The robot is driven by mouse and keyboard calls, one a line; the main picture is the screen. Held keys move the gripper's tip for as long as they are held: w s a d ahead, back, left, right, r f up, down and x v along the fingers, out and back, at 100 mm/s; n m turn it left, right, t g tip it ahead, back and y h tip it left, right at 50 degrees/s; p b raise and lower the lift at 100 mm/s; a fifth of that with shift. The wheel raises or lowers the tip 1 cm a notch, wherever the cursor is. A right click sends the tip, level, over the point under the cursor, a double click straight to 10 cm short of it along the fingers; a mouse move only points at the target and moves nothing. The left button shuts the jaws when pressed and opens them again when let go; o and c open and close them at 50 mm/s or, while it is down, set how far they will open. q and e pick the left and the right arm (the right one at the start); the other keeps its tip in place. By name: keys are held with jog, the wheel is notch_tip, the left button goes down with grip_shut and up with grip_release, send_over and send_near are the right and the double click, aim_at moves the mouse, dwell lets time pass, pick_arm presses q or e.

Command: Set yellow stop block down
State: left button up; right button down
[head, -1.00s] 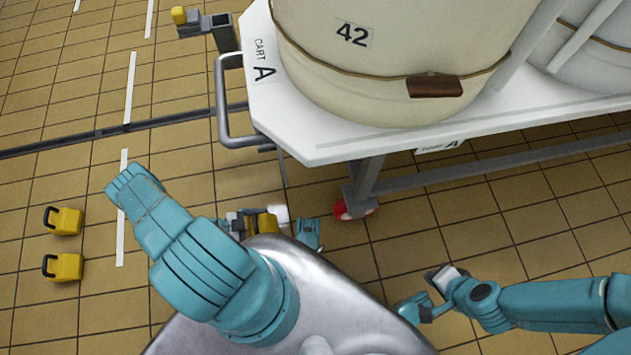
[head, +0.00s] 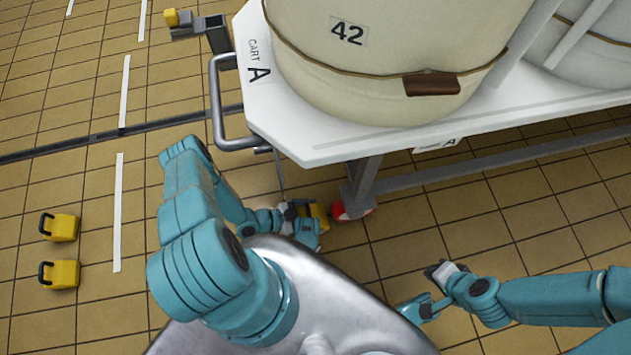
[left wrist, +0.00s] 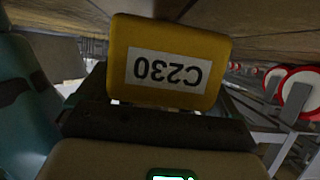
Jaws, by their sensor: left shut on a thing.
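The yellow stop block (head: 319,214) is in my left gripper (head: 305,214), low beside the cart's red and white wheel (head: 349,209). In the left wrist view the block (left wrist: 168,62) fills the upper middle, its white C230 label upside down. The left gripper (left wrist: 160,115) is shut on it. My arm partly hides the block in the head view, and I cannot tell whether it touches the floor or the wheel. My right gripper (head: 436,271) is off to the right above the floor, its jaws too small to read.
Cart A (head: 300,140) carries cream vat 42 (head: 345,70) and has a grey handle (head: 216,105) on its left. Two more yellow blocks (head: 62,228) (head: 62,274) stand on the tiled floor at left. Open floor lies between them and my left arm.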

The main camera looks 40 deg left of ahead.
pick_arm(q)
jog(key=shift+w+d, duration=0.65)
jog(key=shift+a+f+b, duration=0.15)
jog(key=shift+f+b, duration=0.5)
jog(key=shift+f, duration=0.15)
jog(key=shift+f, duration=0.15)
jog(key=shift+f, duration=0.35)
jog(key=o, duration=1.2)
